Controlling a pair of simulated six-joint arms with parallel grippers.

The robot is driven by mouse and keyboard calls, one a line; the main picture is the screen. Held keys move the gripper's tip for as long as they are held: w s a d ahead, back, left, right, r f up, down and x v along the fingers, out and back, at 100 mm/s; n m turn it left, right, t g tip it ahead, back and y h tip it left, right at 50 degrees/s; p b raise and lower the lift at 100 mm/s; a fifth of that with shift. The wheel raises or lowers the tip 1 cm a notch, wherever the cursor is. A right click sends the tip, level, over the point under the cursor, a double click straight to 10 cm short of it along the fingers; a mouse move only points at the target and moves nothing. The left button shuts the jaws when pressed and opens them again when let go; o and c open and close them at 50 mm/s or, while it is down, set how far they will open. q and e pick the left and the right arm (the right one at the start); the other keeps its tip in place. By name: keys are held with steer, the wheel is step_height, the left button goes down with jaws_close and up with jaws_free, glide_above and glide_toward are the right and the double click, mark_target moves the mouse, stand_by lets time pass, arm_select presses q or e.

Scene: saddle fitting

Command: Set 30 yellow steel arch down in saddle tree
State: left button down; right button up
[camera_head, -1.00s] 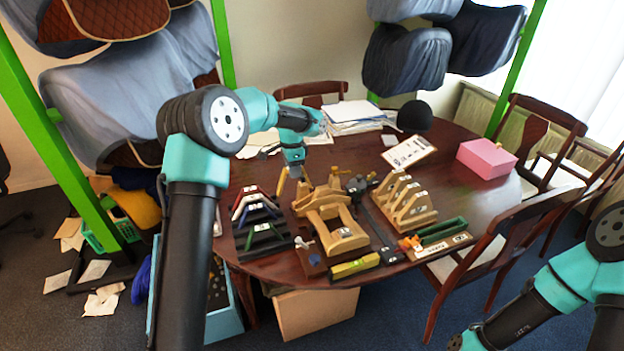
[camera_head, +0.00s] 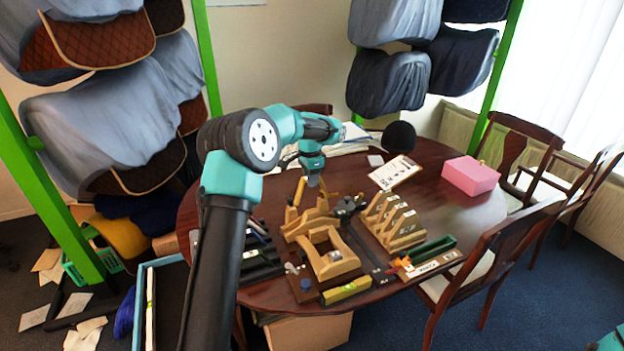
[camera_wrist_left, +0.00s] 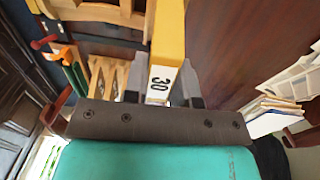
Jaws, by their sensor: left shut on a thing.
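My left gripper (camera_head: 314,184) is shut on the yellow steel arch (camera_wrist_left: 168,35), whose white label reads 30. In the head view the arch shows as yellow legs (camera_head: 297,192) below the gripper, at the back of the saddle tree. The wooden saddle tree (camera_head: 333,262) stands on a dark board on the table. In the left wrist view part of its wood (camera_wrist_left: 105,12) lies beside the arch. I cannot tell whether the arch touches the tree.
A slotted wooden rack (camera_head: 394,222) stands right of the tree, with a green tray (camera_head: 428,250) near it. A yellow level (camera_head: 346,290) lies in front. Dark arches (camera_head: 258,262) stand left, partly behind my arm. A pink box (camera_head: 470,175) is at the right.

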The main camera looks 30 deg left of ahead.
arm_select(q)
glide_above(312, 211)
steer(key=shift+a+f, duration=0.2)
steer(key=shift+f, duration=2.95)
steer(key=shift+d+f, duration=0.1)
steer(key=shift+f, duration=2.5)
